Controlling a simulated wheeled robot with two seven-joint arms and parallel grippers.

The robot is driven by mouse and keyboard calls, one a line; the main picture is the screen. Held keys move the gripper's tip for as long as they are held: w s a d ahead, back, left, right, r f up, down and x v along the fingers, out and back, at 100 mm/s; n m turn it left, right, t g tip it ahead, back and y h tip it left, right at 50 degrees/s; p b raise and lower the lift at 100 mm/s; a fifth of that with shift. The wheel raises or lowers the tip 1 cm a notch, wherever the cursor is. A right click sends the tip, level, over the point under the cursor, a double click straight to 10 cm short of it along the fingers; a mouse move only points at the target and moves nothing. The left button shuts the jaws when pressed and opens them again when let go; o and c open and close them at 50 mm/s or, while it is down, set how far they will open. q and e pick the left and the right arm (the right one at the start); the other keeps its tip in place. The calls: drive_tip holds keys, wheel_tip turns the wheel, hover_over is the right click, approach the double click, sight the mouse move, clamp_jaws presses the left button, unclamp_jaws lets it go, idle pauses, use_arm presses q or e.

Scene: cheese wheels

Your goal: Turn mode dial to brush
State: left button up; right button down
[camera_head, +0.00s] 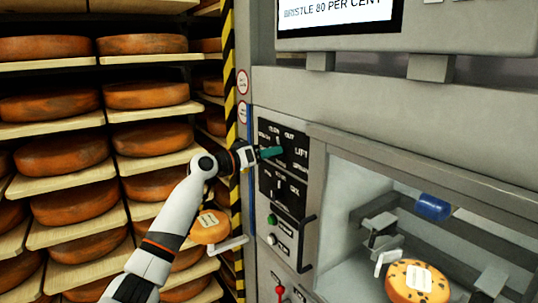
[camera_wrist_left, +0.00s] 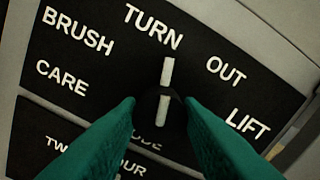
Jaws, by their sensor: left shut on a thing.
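The mode dial (camera_wrist_left: 167,75) is a dark knob with a white pointer line on a black panel (camera_head: 299,140). The labels CARE, BRUSH (camera_wrist_left: 78,31), TURN (camera_wrist_left: 153,26), OUT and LIFT form an arc around it. The pointer stands nearly upright in the left wrist view, toward the right end of TURN and away from BRUSH at the upper left. My left gripper (camera_head: 274,152) has its green fingers shut on the knob, one fingertip on each side. In the head view the gripper hides the dial. My right gripper is in neither view.
A second dial panel (camera_head: 283,188) lies just below, with a green button (camera_head: 272,219) and a handle (camera_head: 307,245) under it. Shelves of cheese wheels (camera_head: 63,155) stand left. A screen (camera_head: 340,12) above reads "BRISTLE 80 PER CENT". A cheese (camera_head: 418,283) sits in the bay at right.

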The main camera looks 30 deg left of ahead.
use_arm(q)
drive_tip(key=shift+a+n+p, duration=0.1)
drive_tip(key=shift+n+p, duration=1.6)
drive_tip(key=shift+n, duration=3.2)
drive_tip(key=o, duration=1)
drive_tip(key=shift+c, duration=0.2)
drive_tip(key=b+v, duration=0.6)
drive_tip(key=v, duration=0.6)
